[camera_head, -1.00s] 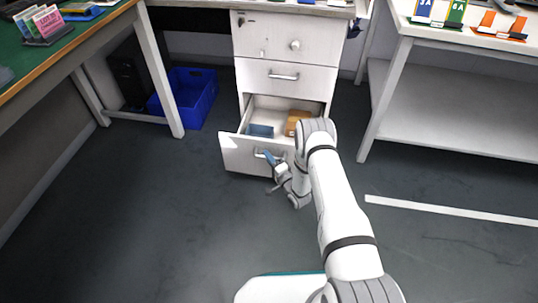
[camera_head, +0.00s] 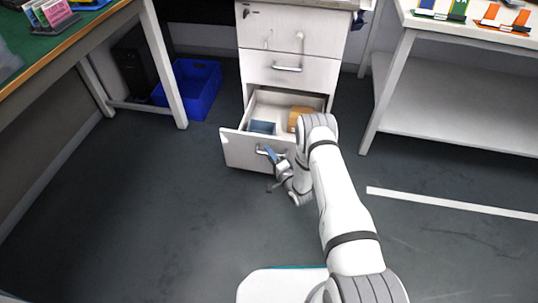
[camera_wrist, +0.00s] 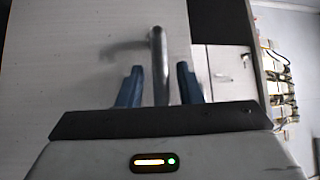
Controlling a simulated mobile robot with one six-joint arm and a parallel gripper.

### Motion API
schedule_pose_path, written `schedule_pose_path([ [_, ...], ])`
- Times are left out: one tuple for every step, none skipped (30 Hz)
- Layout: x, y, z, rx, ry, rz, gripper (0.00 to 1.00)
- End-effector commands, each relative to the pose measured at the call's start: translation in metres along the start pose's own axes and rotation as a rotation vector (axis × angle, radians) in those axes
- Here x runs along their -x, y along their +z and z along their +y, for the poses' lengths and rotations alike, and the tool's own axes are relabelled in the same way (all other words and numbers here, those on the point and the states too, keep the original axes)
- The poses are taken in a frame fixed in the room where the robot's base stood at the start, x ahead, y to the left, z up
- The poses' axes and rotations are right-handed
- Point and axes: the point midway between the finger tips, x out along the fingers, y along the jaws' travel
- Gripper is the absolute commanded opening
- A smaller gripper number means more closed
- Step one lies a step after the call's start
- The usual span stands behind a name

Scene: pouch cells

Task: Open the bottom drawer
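The bottom drawer (camera_head: 238,147) of the white cabinet stands pulled out, and its inside shows in the head view. Its metal bar handle (camera_wrist: 158,62) runs between the blue fingers of my gripper (camera_wrist: 158,85) in the wrist view. A narrow gap shows on each side of the handle, so the fingers look open around it. In the head view my gripper (camera_head: 271,156) is at the drawer front, by the handle. My arm hides the right part of the front.
In the drawer lie a blue box (camera_head: 262,127) and an orange-brown box (camera_head: 298,114). The drawers above (camera_head: 290,69) are closed. A blue bin (camera_head: 190,88) stands left on the floor. A white bench (camera_head: 455,95) stands right. Floor in front is clear.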

Motion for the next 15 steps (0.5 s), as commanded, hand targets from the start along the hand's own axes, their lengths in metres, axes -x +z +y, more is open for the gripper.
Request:
schedule_pose_path([
  [0.0,0.0,0.0,0.0,-0.001,-0.001,0.36],
  [0.0,0.0,0.0,0.0,-0.001,-0.001,0.36],
  [-0.001,0.0,0.0,0.0,-0.001,-0.001,0.36],
  [-0.001,0.001,0.0,0.0,-0.001,-0.002,0.36],
  [-0.001,0.001,-0.001,0.0,-0.001,-0.002,0.36],
  [-0.001,0.001,-0.001,0.0,-0.001,-0.002,0.36],
  [-0.001,0.001,-0.001,0.0,-0.001,-0.002,0.36],
  [0.0,0.001,-0.001,0.0,-0.001,-0.002,0.36],
  [0.002,0.001,-0.001,0.0,-0.001,-0.002,0.36],
  [0.004,0.0,-0.001,0.0,0.0,-0.001,0.36],
  [0.006,0.0,-0.001,0.0,0.001,-0.001,0.36],
  [0.011,-0.001,-0.001,0.0,0.002,0.0,0.36],
  [0.016,-0.001,-0.002,-0.001,0.002,0.001,0.36],
  [0.021,-0.001,-0.002,-0.002,0.002,0.001,0.36],
  [0.028,0.0,-0.002,-0.003,0.004,0.0,0.36],
])
